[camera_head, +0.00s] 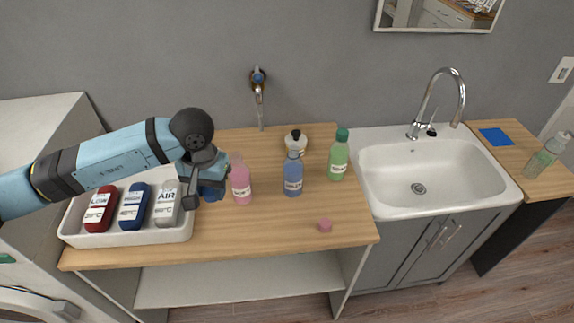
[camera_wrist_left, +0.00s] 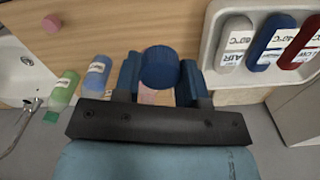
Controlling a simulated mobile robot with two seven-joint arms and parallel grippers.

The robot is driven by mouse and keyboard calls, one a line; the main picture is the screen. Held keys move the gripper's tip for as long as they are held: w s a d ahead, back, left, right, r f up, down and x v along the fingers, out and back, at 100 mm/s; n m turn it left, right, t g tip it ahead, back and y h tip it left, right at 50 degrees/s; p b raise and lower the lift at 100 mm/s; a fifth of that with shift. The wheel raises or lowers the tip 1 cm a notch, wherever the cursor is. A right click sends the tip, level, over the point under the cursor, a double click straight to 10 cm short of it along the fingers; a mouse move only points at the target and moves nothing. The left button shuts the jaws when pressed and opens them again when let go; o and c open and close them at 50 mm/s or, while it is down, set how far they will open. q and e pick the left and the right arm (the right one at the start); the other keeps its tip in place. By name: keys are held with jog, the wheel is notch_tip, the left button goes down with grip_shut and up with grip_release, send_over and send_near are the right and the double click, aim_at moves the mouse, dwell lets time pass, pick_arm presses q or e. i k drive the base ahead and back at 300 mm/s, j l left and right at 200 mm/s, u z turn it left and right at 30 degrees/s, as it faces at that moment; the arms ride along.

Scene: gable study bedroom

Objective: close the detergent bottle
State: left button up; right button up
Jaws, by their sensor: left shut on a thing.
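My left gripper (camera_head: 210,186) is shut on a round dark-blue cap (camera_wrist_left: 160,68), held between its fingers in the left wrist view. It is just left of the pink bottle (camera_head: 241,181), above the counter. The pink bottle stands upright, and part of it shows behind the gripper in the wrist view. A blue bottle (camera_head: 293,176) stands upright to its right; I cannot tell whether its top is covered. A green bottle (camera_head: 338,160) with a dark green cap stands further right. A small pink cap (camera_head: 325,225) lies near the counter's front edge. My right gripper is not in view.
A white tray (camera_head: 130,237) with red, blue and grey containers stands at the left. A white round bottle with a black top (camera_head: 296,142) stands behind the blue bottle. The sink (camera_head: 445,180) is to the right.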

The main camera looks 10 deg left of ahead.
aim_at(293, 165)
jog(key=j+z, duration=0.3)
jog(key=j, duration=0.6)
jog(key=i+j+z, duration=0.15)
jog(key=j, duration=0.15)
jog(key=i+j+z, duration=0.15)
jog(key=j, duration=0.15)
jog(key=k, duration=0.05)
